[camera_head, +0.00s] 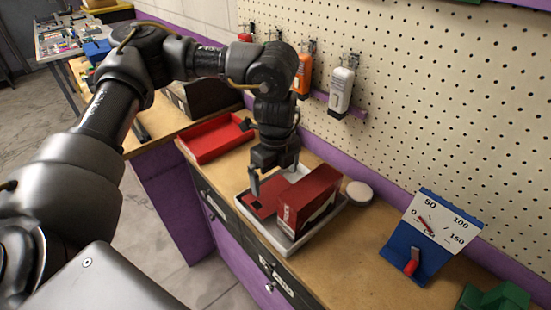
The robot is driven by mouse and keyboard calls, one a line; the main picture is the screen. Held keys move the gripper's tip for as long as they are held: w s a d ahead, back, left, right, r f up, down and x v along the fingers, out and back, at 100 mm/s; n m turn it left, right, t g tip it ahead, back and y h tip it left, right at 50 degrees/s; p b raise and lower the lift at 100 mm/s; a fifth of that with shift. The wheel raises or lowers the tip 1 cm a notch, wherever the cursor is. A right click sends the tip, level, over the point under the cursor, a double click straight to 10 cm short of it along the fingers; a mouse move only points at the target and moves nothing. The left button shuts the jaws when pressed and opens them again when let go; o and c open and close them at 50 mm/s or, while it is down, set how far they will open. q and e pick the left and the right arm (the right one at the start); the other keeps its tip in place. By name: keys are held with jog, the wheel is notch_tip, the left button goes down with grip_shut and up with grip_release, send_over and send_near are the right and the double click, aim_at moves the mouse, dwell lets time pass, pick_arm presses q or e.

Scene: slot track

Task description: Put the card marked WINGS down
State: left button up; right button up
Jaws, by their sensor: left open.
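A red flat piece (263,199) with a small dark square on it lies in a pale tray (287,249) on the bench. A red box-like block (309,199) stands tilted beside it in the same tray. No WINGS lettering is legible on either, so I cannot tell which one is the card. My left gripper (273,181) points down over the tray with its fingers apart. Its tips are close to the red flat piece and just left of the block; whether they touch cannot be told. My right gripper is not in view.
An empty red tray (215,140) lies behind the pale tray, to the left. A round pale disc (359,192) and a blue stand with a dial (425,235) are to the right. A pegboard (420,90) with bottles (341,92) rises behind.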

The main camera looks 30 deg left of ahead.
aim_at(275, 191)
pick_arm(q)
notch_tip(275, 191, up, 8)
jog(key=shift+f+b, duration=0.2)
jog(key=shift+b, duration=0.1)
dwell(0.3)
